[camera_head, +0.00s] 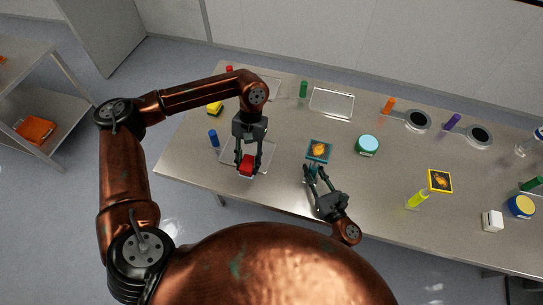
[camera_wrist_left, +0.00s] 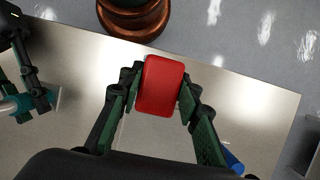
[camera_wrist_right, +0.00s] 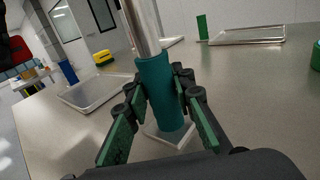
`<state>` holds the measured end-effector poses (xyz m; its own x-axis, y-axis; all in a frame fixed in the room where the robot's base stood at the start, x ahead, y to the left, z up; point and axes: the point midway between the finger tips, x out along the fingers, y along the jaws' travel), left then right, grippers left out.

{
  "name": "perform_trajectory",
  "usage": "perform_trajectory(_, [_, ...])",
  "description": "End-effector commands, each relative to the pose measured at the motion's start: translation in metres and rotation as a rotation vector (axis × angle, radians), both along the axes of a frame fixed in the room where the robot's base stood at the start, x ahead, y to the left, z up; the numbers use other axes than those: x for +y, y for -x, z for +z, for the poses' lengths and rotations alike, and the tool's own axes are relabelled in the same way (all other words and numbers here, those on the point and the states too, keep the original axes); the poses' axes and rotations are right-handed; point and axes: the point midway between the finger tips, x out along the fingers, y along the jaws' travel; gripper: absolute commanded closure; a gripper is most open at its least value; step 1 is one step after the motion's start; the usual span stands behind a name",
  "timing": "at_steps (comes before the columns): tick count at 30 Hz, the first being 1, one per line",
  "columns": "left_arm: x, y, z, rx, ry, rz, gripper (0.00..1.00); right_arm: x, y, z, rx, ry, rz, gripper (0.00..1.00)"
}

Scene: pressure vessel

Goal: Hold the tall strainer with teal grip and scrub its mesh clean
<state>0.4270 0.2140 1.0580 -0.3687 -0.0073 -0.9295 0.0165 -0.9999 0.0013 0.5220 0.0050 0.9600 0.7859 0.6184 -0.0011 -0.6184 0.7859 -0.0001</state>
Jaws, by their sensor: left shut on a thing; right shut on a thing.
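The tall strainer shows in the head view as a teal-framed square mesh (camera_head: 319,151) with an orange-brown patch on it. My right gripper (camera_head: 312,173) is shut on its teal grip, which fills the middle of the right wrist view (camera_wrist_right: 162,95). A metal shaft (camera_wrist_right: 144,25) rises from the grip, which stands upright over a pale square base (camera_wrist_right: 170,136). My left gripper (camera_head: 247,162) is shut on a red block (camera_head: 246,169), also seen in the left wrist view (camera_wrist_left: 160,85). It is left of the strainer and apart from the mesh.
A yellow-framed square (camera_head: 440,181) with a similar orange patch stands right, by a yellow handle (camera_head: 418,199). A teal round tub (camera_head: 367,145) sits right of the strainer. A blue handle (camera_head: 213,138) and yellow block (camera_head: 215,108) are left.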

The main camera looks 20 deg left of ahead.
Motion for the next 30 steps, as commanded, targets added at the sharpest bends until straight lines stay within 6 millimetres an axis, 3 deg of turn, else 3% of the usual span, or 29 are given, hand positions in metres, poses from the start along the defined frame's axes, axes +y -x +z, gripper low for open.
perform_trajectory(5, [-0.021, -0.016, 0.015, -0.002, 0.004, 0.163, 0.88, 0.0, 0.0, 0.0, 0.0, 0.0, 0.0, 1.0])
perform_trajectory(18, [-0.119, -0.07, 0.096, -0.002, 0.008, 0.965, 0.88, 0.0, 0.0, 0.0, 0.0, 0.0, 0.0, 1.0])
perform_trajectory(24, [-0.157, -0.083, 0.134, -0.003, 0.008, 1.274, 0.88, 0.0, 0.0, 0.0, 0.0, 0.0, 0.0, 1.0])
perform_trajectory(30, [-0.182, -0.09, 0.159, -0.002, 0.004, 1.478, 0.88, 0.0, 0.0, 0.0, 0.0, 0.0, 0.0, 1.0])
